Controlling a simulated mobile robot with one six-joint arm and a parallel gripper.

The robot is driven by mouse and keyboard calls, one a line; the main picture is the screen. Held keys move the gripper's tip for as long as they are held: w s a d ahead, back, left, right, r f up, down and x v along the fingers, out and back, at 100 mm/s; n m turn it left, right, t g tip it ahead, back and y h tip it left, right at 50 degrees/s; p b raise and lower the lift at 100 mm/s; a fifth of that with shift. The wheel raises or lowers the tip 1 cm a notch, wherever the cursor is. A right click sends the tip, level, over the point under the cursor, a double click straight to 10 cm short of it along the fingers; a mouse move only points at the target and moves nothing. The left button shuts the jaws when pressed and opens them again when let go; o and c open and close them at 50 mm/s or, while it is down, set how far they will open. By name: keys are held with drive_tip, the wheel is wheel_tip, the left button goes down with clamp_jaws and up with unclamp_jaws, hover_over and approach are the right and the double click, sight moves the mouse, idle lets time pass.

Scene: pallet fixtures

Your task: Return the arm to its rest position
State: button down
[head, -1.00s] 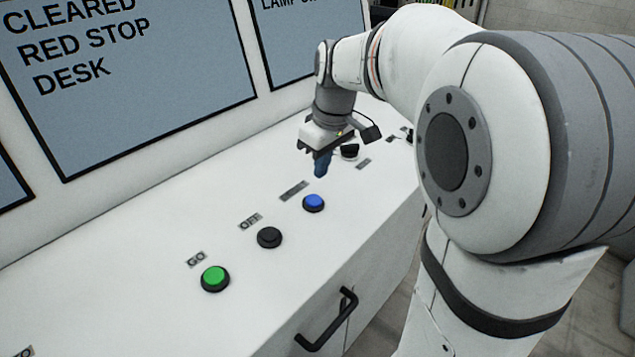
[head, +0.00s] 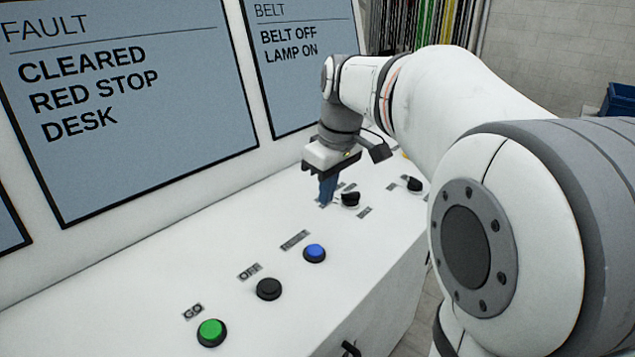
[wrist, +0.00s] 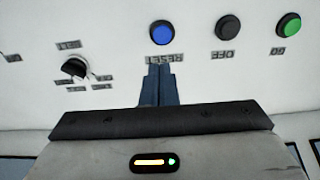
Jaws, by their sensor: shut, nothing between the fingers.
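My gripper (head: 326,190) points down over the white control desk (head: 150,265), with its blue fingers shut and empty. In the head view it is behind the blue button (head: 314,253) and just left of a black rotary knob (head: 350,199). The wrist view shows the two blue fingers (wrist: 159,84) side by side, below the blue button (wrist: 162,33) and its RESET label (wrist: 160,58) in the picture. The fingers look clear of the button; their exact height above the desk is hard to tell.
A black button (head: 269,289) and a green button (head: 211,332) stand on the desk, with a second knob (head: 413,184) farther back. The FAULT screen (head: 130,110) and the BELT screen (head: 300,70) rise behind the desk. A blue bin (head: 618,100) is at far right.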

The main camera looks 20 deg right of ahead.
drive_tip(key=s+f+m, duration=0.3)
drive_tip(key=s+f, duration=0.3)
drive_tip(key=s, duration=0.2)
drive_tip(key=s+a+f+m+t+h, duration=0.1)
drive_tip(key=s+f+m, duration=0.2)
drive_tip(key=s+f, duration=0.3)
drive_tip(key=s, duration=0.3)
drive_tip(key=shift+s+a+m+t, duration=0.2)
drive_tip(key=shift+s+m+t, duration=0.1)
drive_tip(key=shift+m, duration=0.1)
